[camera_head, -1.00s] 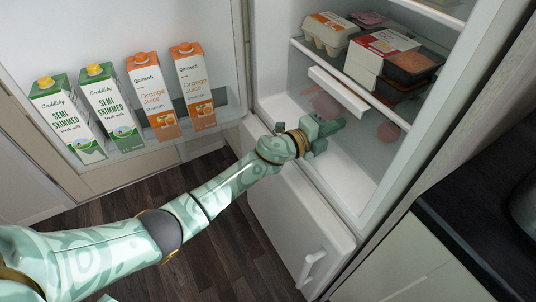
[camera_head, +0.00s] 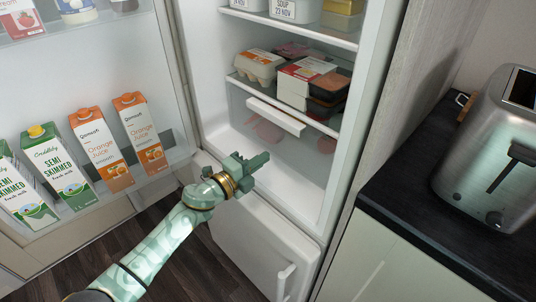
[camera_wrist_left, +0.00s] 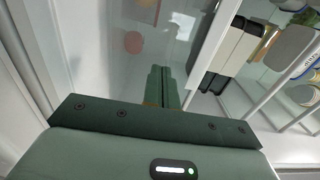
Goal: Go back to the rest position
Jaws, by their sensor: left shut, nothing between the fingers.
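My left gripper (camera_head: 254,161) is shut and empty. It is in front of the opening of the fridge (camera_head: 290,200), at the height of the lower compartment, with the arm coming up from the bottom left. In the left wrist view its closed fingers (camera_wrist_left: 161,88) point toward the fridge's inside, and nothing is between them. My right gripper is not in view.
The open fridge door at left holds milk cartons (camera_head: 65,170) and orange juice cartons (camera_head: 137,133). An egg box (camera_head: 258,66) and packed food (camera_head: 308,78) sit on a fridge shelf. A toaster (camera_head: 495,150) stands on the dark worktop (camera_head: 415,205) at right.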

